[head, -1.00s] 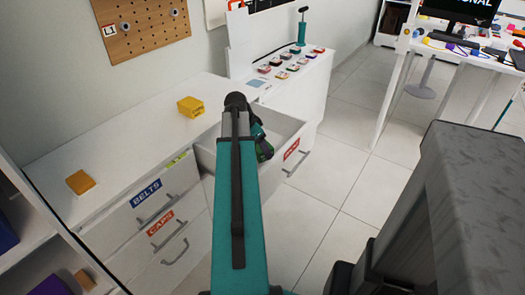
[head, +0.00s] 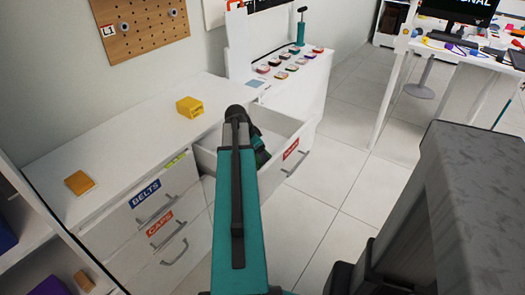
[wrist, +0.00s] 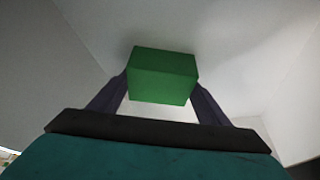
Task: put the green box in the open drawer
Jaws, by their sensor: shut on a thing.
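The green box (wrist: 162,78) is between the two dark fingers of my gripper (wrist: 160,88) in the wrist view, and the gripper is shut on it. White drawer surfaces surround the box there. In the head view the open drawer (head: 282,127) sticks out of the white cabinet, with a red label on its front. My arm reaches down into it and hides its left part and most of the gripper. Only a dark green patch shows beside the arm. I cannot tell whether the box touches the drawer floor.
A yellow box (head: 190,107) and an orange block (head: 79,183) lie on the cabinet top (head: 130,140). Closed drawers labelled BELTS (head: 146,194) and CAPS (head: 160,222) are to the left. Several small coloured items lie on the top behind. The tiled floor at right is open.

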